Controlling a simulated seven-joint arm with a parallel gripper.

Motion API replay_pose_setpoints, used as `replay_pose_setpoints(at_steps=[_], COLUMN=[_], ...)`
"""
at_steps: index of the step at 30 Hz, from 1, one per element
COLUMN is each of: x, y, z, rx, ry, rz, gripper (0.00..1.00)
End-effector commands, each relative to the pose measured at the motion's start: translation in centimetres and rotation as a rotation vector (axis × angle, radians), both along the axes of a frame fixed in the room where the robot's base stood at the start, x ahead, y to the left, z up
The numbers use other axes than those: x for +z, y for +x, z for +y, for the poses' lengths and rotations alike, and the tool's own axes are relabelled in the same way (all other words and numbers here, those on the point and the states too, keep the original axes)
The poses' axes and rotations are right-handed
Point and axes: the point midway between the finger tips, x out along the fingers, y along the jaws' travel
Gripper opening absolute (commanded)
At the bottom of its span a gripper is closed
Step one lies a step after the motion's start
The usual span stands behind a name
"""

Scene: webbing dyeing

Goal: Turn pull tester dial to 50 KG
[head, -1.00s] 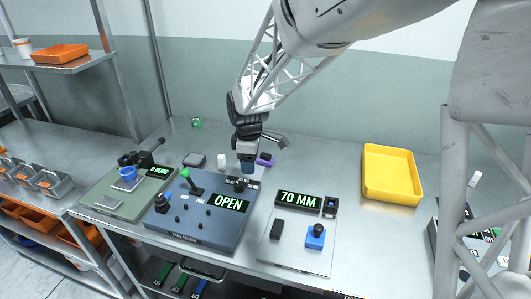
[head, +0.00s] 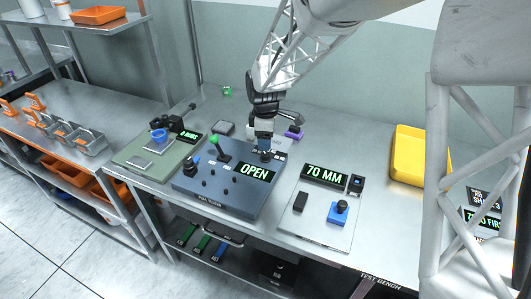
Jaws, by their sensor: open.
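The pull tester (head: 230,203) is a blue-grey console on the bench with a green "OPEN" display (head: 255,173). A dark dial (head: 267,156) sits at its back right, partly hidden by my gripper. My gripper (head: 264,146) points down, right over or around this dial, with its jaws open. I cannot tell whether the fingers touch the dial. White markings around the dial are partly covered, and its setting cannot be read. A green-topped lever (head: 216,143) and a dark knob with a blue part (head: 191,165) stand on the left of the console.
A grey plate with a "70 MM" display (head: 324,175) and a blue-based knob (head: 338,212) lies to the right. A green panel (head: 150,160) lies to the left. A yellow tray (head: 408,155) is at the right.

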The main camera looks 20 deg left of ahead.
Motion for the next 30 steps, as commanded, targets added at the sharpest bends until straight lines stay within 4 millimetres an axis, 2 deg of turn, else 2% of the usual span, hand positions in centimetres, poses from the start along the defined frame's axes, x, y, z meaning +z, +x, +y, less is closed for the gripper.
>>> replay_pose_setpoints(at_steps=[15,21,29,30], x=[-5.7,-6.4,-6.4,-6.4], y=[0.0,0.0,0.0,0.0], z=[0.0,0.0,0.0,0.0], rx=[0.0,0.0,0.0,0.0], ry=[0.0,0.0,0.0,0.0], rz=[0.001,-0.001,-0.001,-0.001], gripper=[0.59,0.59,0.59,0.55])
